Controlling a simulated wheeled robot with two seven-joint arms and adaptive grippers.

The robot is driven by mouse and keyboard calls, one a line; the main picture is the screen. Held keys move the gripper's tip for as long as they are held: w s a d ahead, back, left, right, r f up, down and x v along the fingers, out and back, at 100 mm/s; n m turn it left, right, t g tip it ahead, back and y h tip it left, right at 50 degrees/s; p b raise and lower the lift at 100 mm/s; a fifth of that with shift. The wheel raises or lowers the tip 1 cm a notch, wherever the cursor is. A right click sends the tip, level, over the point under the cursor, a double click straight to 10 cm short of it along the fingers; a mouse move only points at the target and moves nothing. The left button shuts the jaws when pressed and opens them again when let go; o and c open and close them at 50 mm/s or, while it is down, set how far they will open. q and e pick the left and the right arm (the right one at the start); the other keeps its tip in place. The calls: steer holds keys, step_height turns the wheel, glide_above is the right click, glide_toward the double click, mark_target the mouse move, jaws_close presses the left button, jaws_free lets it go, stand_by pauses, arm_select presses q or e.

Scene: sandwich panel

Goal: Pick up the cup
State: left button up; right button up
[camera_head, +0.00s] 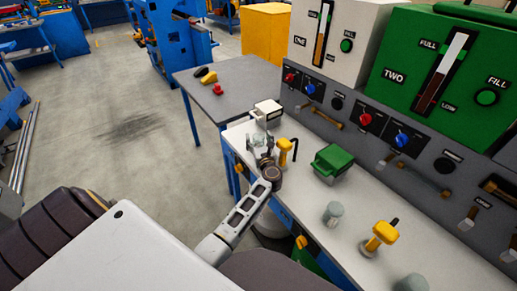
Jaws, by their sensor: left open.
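A small pale, translucent cup-like thing (258,140) stands near the far left end of the white counter (300,200). My left gripper (260,150) is at this thing with its fingers open. The fingers partly cover it, and I cannot tell whether they touch it. A grey-green cylinder (332,213), which may also be a cup, stands nearer on the counter. A similar one (412,283) is cut off at the bottom edge. My right gripper is not in view.
A yellow-topped fixture (286,146) stands just right of my left gripper, and a white box-like part (267,111) is behind it. A green box (332,160) and a yellow valve (381,234) are further along the counter. The panel (420,140) closes off its back.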

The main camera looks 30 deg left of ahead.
arm_select(q)
steer(key=c, duration=1.2)
steer(key=shift+r, duration=0.1)
steer(key=shift+r, duration=0.1)
steer(key=shift+r, duration=0.1)
steer(key=s+a, duration=0.3)
steer(key=s, duration=0.5)
steer(key=s+a, duration=0.3)
steer(key=s, duration=0.5)
steer(key=shift+s+a, duration=0.3)
steer(key=shift+a, duration=0.1)
